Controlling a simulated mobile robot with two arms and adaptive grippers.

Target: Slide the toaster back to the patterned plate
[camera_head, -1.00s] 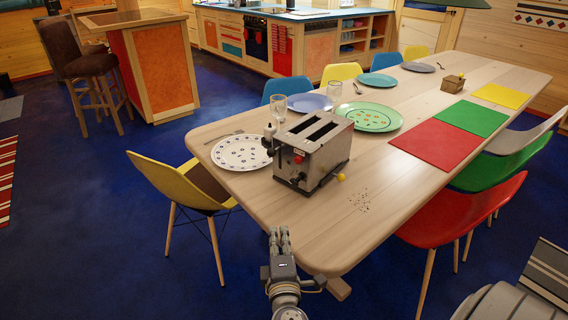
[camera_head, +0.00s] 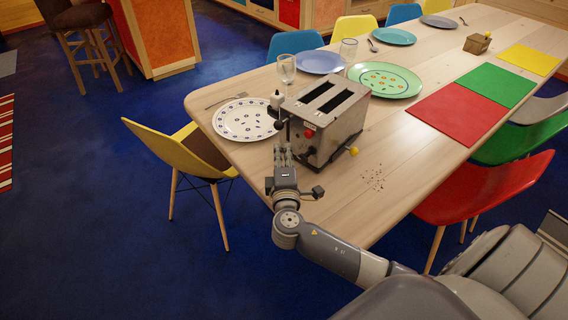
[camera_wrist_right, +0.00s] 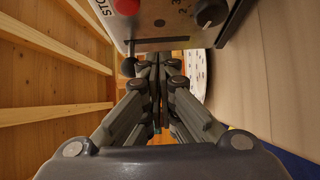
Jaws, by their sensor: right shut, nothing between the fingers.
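The silver toaster (camera_head: 340,128) stands upright on the wooden table, two dark slots on top, a red button and dark knobs on its near side. A white plate with a blue dotted rim (camera_head: 247,119) lies left of it. A green patterned plate (camera_head: 402,82) lies behind it to the right. My right gripper (camera_head: 284,152) is shut and empty, beside the toaster's near left end; whether it touches cannot be told. In the right wrist view the shut fingers (camera_wrist_right: 156,65) point toward the toaster's lower edge (camera_wrist_right: 160,44), with the white plate (camera_wrist_right: 192,75) beyond. My left gripper is out of view.
Two glasses (camera_head: 287,68) stand behind the toaster. A fork (camera_head: 226,98) lies by the white plate. Crumbs (camera_head: 373,177) lie right of the toaster, near a red mat (camera_head: 460,119). A yellow chair (camera_head: 180,150) stands at the table's left edge.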

